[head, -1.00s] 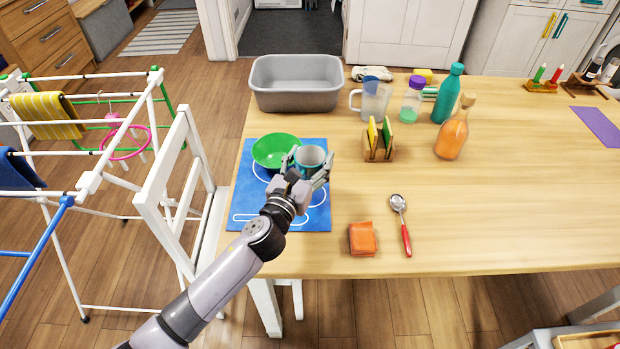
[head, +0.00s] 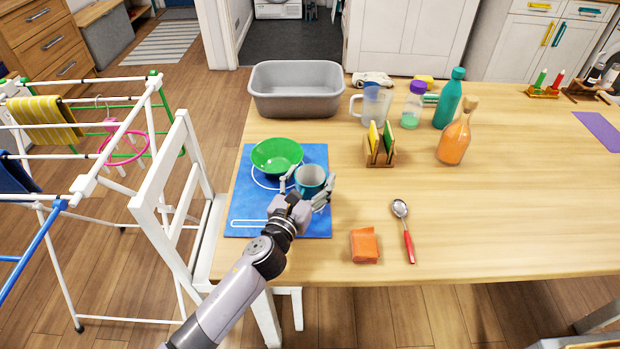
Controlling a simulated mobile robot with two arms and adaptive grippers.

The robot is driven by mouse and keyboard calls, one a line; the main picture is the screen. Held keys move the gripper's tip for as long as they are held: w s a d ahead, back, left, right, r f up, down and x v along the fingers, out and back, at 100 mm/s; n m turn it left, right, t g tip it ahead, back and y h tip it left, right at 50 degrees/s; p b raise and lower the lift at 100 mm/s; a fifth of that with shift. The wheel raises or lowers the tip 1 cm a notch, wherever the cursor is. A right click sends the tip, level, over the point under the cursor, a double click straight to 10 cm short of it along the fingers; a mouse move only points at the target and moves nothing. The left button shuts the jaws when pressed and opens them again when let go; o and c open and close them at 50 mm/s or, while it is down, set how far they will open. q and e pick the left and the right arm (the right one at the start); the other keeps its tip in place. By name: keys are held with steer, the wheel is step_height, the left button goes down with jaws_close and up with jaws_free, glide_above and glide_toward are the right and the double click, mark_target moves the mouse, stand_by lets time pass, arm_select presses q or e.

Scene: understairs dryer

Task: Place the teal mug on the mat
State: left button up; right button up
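The teal mug (head: 311,178) stands upright, its pale inside facing up, over the right part of the blue mat (head: 250,212). The mat lies at the table's left end and has white line markings. My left gripper (head: 307,187) has one finger on each side of the mug and is shut on it. The fingers and wrist cover part of the mug's near side, so its base is partly hidden; it looks at or very near the mat. My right gripper is out of view.
A green bowl (head: 277,155) sits on the mat, close behind the mug to the left. A grey tub (head: 295,90) stands behind. The table's right middle is clear.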

arm_select(q)
steer(key=shift+o, duration=0.8)
steer(key=shift+r, duration=0.25)
steer(key=v, duration=1)
steer(key=shift+s+a+f, duration=0.2)
steer(key=shift+s+f, duration=0.05)
steer(key=shift+s, duration=0.1)
steer(key=shift+s+a+r, duration=0.1)
steer(key=shift+s+a, duration=0.1)
steer(key=shift+s, duration=0.35)
